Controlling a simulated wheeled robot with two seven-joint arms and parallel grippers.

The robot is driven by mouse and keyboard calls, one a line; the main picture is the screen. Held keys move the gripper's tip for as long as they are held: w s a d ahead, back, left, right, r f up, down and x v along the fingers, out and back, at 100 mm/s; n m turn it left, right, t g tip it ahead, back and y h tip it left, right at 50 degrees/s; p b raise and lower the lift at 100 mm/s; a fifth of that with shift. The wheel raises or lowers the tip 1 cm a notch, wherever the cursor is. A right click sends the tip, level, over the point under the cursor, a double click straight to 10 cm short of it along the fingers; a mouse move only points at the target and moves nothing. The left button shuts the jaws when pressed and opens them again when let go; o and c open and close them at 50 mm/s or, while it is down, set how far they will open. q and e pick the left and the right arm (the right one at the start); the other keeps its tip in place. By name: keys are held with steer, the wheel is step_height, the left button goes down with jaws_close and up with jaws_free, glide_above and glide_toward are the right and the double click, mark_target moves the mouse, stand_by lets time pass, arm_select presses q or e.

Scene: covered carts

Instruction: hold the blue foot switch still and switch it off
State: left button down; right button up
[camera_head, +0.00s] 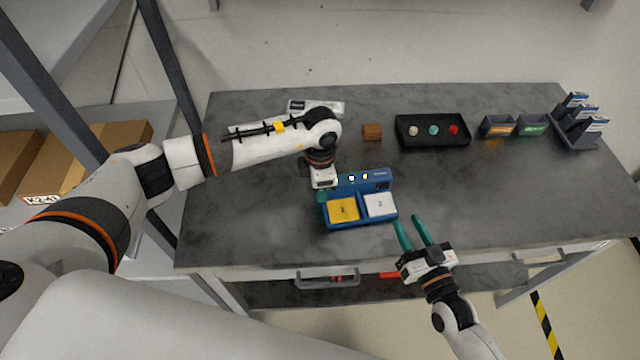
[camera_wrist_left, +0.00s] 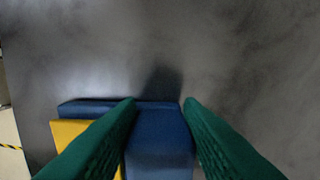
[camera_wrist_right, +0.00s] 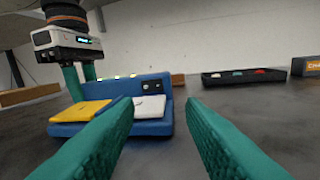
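The blue foot switch (camera_head: 334,222) stands on the grey table, with a yellow pedal marked 1 (camera_head: 343,209) and a white pedal marked 2 (camera_head: 380,204). Small lit lamps show on its raised back, also in the right wrist view (camera_wrist_right: 150,82). My left gripper (camera_head: 321,196) points down at the switch's left end. Its fingers stand apart with part of the blue body (camera_wrist_left: 158,140) visible between them in the left wrist view; contact cannot be told. My right gripper (camera_head: 406,220) is open and empty, just off the switch's front right corner, facing it.
Behind the switch are a brown block (camera_head: 372,131), a black tray (camera_head: 432,145) with three coloured buttons, two small labelled bins (camera_head: 498,128) and a dark rack (camera_head: 578,130). The table right of the switch is clear. A shelf with cartons (camera_head: 85,165) stands left.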

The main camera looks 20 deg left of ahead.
jaws_close()
steer(key=m, duration=0.3)
steer(key=shift+s+a+r+h, duration=0.15)
steer(key=shift+s+r+h, duration=0.15)
steer(key=shift+s, duration=0.05)
steer(key=s+m, duration=0.1)
steer(key=m, duration=0.2)
steer(key=s+r+m+g, duration=0.1)
steer(key=m, duration=0.2)
steer(key=r+m+g+h, duration=0.1)
steer(key=m, duration=0.2)
steer(key=shift+s+d+r+m, duration=0.1)
steer(key=shift+s+d+m, duration=0.1)
steer(key=shift+s+m, duration=0.15)
steer(key=m, duration=0.1)
steer(key=s+m, duration=0.1)
steer(key=d+m, duration=0.1)
steer(key=m, duration=0.1)
steer(key=shift+s+r+g+h, duration=0.4)
steer(key=shift+a, duration=0.1)
